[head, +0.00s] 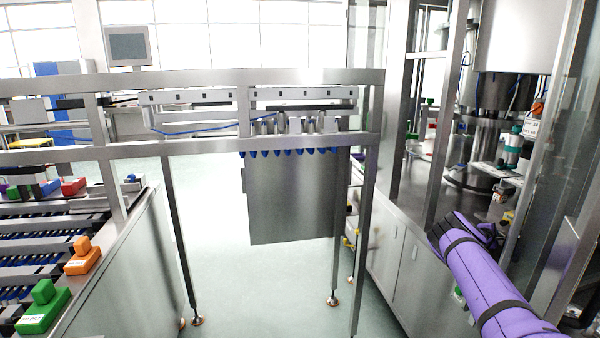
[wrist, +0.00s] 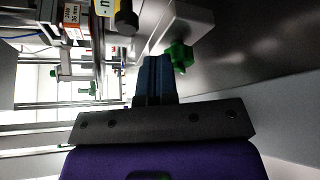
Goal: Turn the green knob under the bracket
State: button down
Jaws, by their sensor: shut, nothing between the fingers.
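In the wrist view the green knob (wrist: 180,56) sits right of centre, under a pale block-like bracket (wrist: 188,22) fixed by a metal surface. My gripper (wrist: 154,62) shows there with its blue fingers together and nothing between them. The fingertips are just left of the knob in the picture, very close to it; I cannot tell whether they touch. In the head view my purple arm reaches in from the lower right towards the machine. The fingers are hidden there, and I cannot pick out this knob for certain.
In the head view, a glass-and-metal frame post (head: 560,130) stands right of my arm, and steel cabinets (head: 395,255) stand left of it. In the wrist view a dark round knob (wrist: 126,18) and labels (wrist: 72,14) are up left of the fingers. Open floor (head: 215,235) lies at centre left.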

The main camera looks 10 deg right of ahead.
jog(key=shift+s+a+f, duration=0.1)
jog(key=shift+s+a, duration=0.05)
jog(key=shift+a, duration=1.1)
jog(key=shift+s+a+f, duration=0.1)
jog(key=shift+s+a, duration=0.05)
jog(key=shift+a, duration=1.1)
jog(key=shift+s+a+f, duration=0.2)
jog(key=shift+s+f, duration=0.05)
jog(key=shift+f, duration=0.45)
jog(key=shift+s+a+f, duration=0.2)
jog(key=shift+f, duration=0.45)
jog(key=shift+w+d+f, duration=0.1)
jog(key=shift+w+d, duration=0.05)
jog(key=shift+d, duration=1.55)
jog(key=shift+w+d, duration=0.15)
jog(key=shift+d, duration=1.5)
jog(key=shift+w, duration=0.35)
